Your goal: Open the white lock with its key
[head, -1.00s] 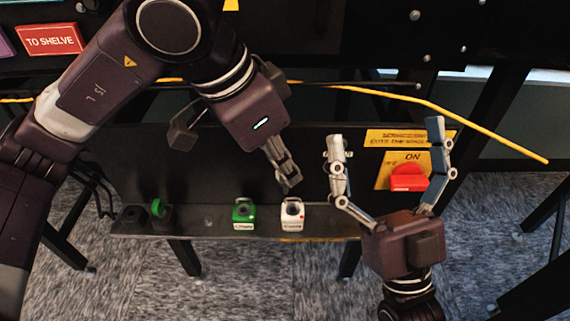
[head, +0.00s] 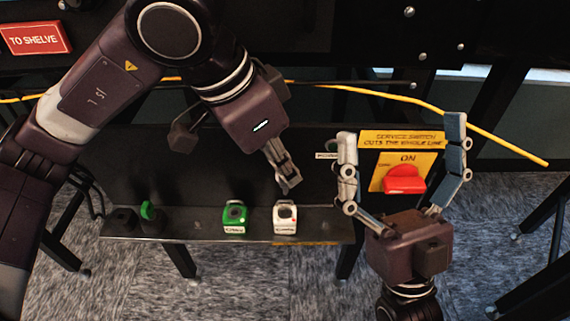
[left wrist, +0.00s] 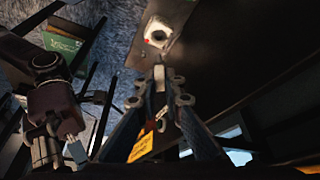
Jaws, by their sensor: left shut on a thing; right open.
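The white lock (head: 285,217) stands on the narrow dark shelf (head: 190,226), right of a green lock (head: 235,218). It also shows at the top of the left wrist view (left wrist: 157,34). My left gripper (head: 289,184) is shut just above and behind the white lock, apart from it. In the left wrist view, a small pale thing shows at the fingertips (left wrist: 159,73); I take it as the key, mostly hidden by the fingers. My right gripper (head: 400,130) is open and empty, its fingers either side of the red switch (head: 404,180).
A yellow service switch plate (head: 400,140) is behind my right gripper. A green piece (head: 147,210) sits at the shelf's left end. A small white label (head: 327,155) shows beside my right gripper's left finger. A yellow cable (head: 430,103) runs above.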

